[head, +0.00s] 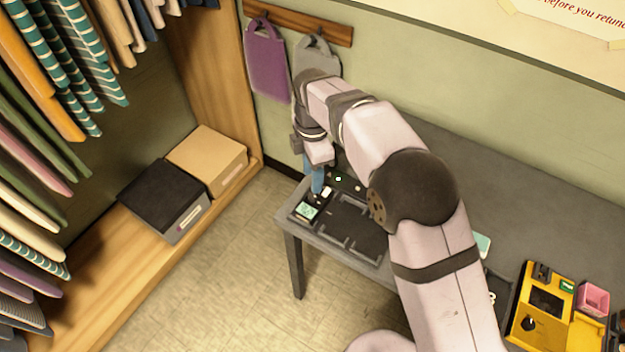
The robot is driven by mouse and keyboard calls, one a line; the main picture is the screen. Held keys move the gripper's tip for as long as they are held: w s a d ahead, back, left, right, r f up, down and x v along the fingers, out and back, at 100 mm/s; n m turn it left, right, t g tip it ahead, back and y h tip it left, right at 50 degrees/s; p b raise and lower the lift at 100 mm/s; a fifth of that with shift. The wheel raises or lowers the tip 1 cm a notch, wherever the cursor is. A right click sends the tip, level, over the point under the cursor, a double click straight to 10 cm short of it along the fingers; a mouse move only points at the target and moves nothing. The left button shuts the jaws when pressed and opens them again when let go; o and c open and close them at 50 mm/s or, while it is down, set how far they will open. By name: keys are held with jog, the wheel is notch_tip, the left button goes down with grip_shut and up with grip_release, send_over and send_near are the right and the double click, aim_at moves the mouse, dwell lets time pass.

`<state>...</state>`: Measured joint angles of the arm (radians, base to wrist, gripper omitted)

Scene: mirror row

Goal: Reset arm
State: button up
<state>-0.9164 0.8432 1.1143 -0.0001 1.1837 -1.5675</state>
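My gripper (317,180) points down over the left end of the grey table (505,165), above a dark tray (362,232) with raised dividers. A blue finger part shows at its tip. Small pieces lie by the tip: a pale green square (307,211) at the tray's left corner and a small white block (327,192) beside the finger. From this angle I cannot tell whether the gripper is open, shut or holding anything. My arm hides the middle of the table and part of the tray.
A yellow device (542,318) and a pink open box (593,299) stand at the table's right. Two bags, purple (267,65) and grey (318,56), hang on the wall behind my wrist. A black box (163,200) and a tan box (207,160) sit on the wooden shelf at left.

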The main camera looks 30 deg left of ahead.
jog(key=shift+r, duration=0.1)
dwell(0.3)
jog(key=w+d+r+m, duration=0.2)
jog(key=d+m, duration=0.5)
jog(key=d, duration=0.5)
jog(key=w+d+r+m, duration=0.15)
jog(key=d+m, duration=0.45)
jog(key=d, duration=0.6)
jog(key=s+d+f+m, duration=0.3)
jog(key=s+d+m, duration=1.1)
jog(key=d, duration=0.5)
jog(key=shift+s+f+m, duration=0.15)
jog(key=shift+m, duration=0.55)
